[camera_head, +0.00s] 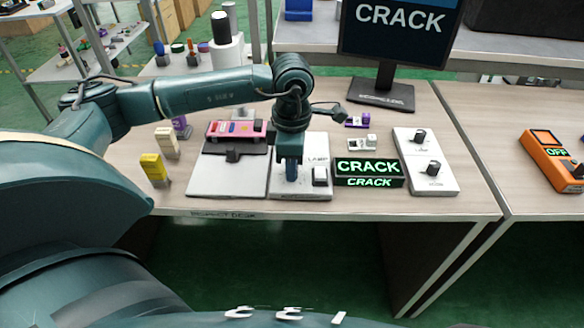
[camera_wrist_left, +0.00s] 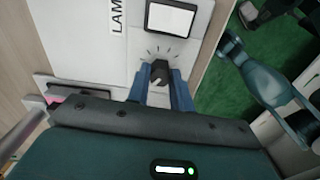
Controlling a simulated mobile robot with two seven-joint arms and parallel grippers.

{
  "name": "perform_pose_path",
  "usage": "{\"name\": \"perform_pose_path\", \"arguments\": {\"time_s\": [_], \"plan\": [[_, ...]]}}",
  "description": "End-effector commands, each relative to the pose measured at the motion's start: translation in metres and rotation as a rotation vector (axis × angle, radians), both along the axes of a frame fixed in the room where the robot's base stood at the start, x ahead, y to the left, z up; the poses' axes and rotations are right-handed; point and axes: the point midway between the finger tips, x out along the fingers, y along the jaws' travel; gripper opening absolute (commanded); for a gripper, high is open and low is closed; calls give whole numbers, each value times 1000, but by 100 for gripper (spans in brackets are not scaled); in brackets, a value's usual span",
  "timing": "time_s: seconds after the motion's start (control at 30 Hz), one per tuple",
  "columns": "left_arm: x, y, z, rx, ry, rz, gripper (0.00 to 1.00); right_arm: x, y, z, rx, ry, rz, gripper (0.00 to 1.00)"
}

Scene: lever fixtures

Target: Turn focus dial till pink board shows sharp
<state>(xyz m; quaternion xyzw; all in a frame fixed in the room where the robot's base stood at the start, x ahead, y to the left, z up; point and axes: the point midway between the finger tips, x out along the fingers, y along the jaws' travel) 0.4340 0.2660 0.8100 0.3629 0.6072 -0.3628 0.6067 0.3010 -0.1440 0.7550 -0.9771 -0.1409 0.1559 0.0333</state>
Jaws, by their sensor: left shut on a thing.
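My left gripper (camera_head: 291,172) points down over the white lamp panel (camera_head: 284,192) in the head view. In the left wrist view its two blue fingers (camera_wrist_left: 160,88) are shut on a black dial (camera_wrist_left: 159,73) with a pale pointer mark, below tick marks. The pink board (camera_head: 236,128) lies on a grey stand. A white panel (camera_head: 401,145) at the right carries two black dials (camera_head: 420,135) (camera_head: 434,168); their labels are too small to read. The monitor (camera_head: 400,22) shows "CRACK" in crisp pale letters.
A black box display (camera_head: 368,172) with green "CRACK" stands right of the lamp panel. Yellow (camera_head: 154,167) and cream (camera_head: 166,141) blocks stand at the left. A white rocker (camera_head: 320,176) sits beside the held dial.

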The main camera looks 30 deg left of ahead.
Motion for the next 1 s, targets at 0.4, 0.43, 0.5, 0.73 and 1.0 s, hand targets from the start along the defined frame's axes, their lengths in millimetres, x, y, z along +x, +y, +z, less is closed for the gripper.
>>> {"name": "perform_pose_path", "arguments": {"time_s": [0.4, 0.43, 0.5, 0.73, 1.0], "plan": [[1, 0, 0, 0, -3, -182, 0, -4, -7, 4, -14, -41, -9, 36], [1, 0, 0, 0, -3, -187, 0, -4, -7, 5, -15, -42, -8, 36], [1, 0, 1, 0, -2, -196, 0, -5, -7, 5, -15, -40, -7, 36], [1, 0, 1, 0, -2, -206, 0, -6, -5, 2, -15, -32, -3, 36], [1, 0, 1, 0, -2, -205, 26, -5, -3, 0, -13, -28, -2, 36]]}}
